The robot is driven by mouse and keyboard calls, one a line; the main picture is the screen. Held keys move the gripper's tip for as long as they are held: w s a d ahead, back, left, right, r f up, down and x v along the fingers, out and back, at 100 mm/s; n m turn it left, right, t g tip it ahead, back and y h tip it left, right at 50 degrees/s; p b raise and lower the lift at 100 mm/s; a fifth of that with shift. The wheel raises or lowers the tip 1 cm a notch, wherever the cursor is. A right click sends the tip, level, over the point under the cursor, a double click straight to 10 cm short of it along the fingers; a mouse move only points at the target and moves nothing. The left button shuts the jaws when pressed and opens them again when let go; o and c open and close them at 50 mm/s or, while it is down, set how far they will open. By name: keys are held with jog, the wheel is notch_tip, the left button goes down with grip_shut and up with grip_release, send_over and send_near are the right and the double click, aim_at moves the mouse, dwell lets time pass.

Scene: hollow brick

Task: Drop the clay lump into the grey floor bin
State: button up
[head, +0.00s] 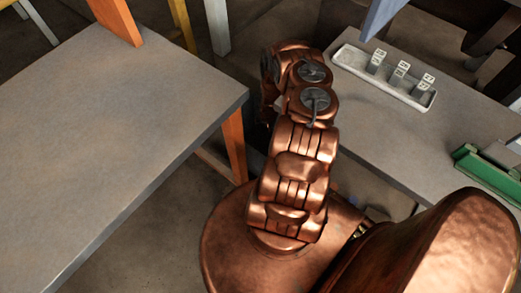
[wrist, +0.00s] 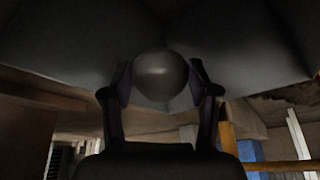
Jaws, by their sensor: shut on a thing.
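The clay lump (wrist: 162,76) is a smooth, dark grey, rounded ball in the wrist view. My gripper (wrist: 162,82) is shut on it, with one finger on each side. Large grey sloping faces (wrist: 65,45) fill the top of the wrist view behind the lump; they look like the grey floor bin, but I cannot tell how far the lump is from them. In the head view my arm reaches down between two tables and hides the gripper and the lump. Only a dark grey sliver (head: 257,137) shows beside the arm, perhaps the bin.
A grey-topped table (head: 130,130) with orange legs stands close on the left. Another grey table (head: 375,130) on the right bears a pale tray (head: 348,61) with several small white labelled blocks and a green object (head: 485,172). Concrete floor shows between them.

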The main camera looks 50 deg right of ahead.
jog(key=o, duration=1.4)
jog(key=shift+o, duration=0.2)
jog(key=shift+r, duration=0.1)
jog(key=v, duration=1.2)
